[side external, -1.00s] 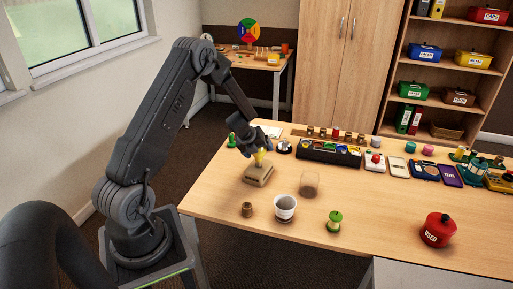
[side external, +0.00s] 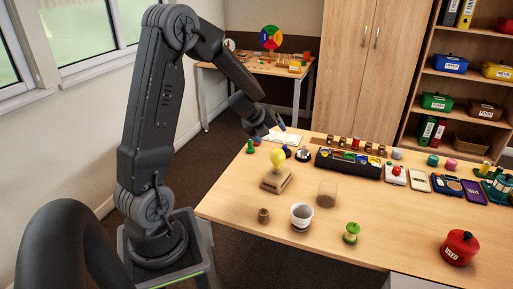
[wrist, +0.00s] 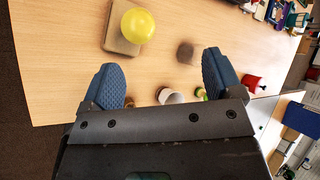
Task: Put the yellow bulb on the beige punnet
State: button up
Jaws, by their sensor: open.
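The yellow bulb (side external: 278,157) stands upright on top of the beige punnet (side external: 268,184), its round globe uppermost. In the wrist view the bulb (wrist: 138,26) covers the right part of the punnet (wrist: 114,41). My gripper (side external: 270,128) is empty and raised above and behind the bulb, apart from it. The bulb's lower end is hard to make out.
A white cup (side external: 302,217), a small brown pot (side external: 263,216), a clear brownish tumbler (side external: 327,194) and a green spool-like item (side external: 351,233) stand in front of the punnet. A red canister (side external: 459,247) is at right. A black organiser (side external: 347,165) lies behind.

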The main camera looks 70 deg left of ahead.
jog(key=s+d+r+n+t+y, duration=0.2)
jog(key=s+d+r+n+y, duration=0.2)
jog(key=d+r+n, duration=0.8)
jog(key=s+d+r+n+g+h, duration=0.1)
jog(key=s+d+n+g+h, duration=0.3)
jog(key=s+d+n, duration=0.5)
jog(key=s+d+h, duration=0.2)
jog(key=s+d, duration=0.3)
jog(key=d, duration=0.3)
jog(key=shift+s+d+r+n, duration=0.2)
jog(key=shift+s+r+n, duration=0.2)
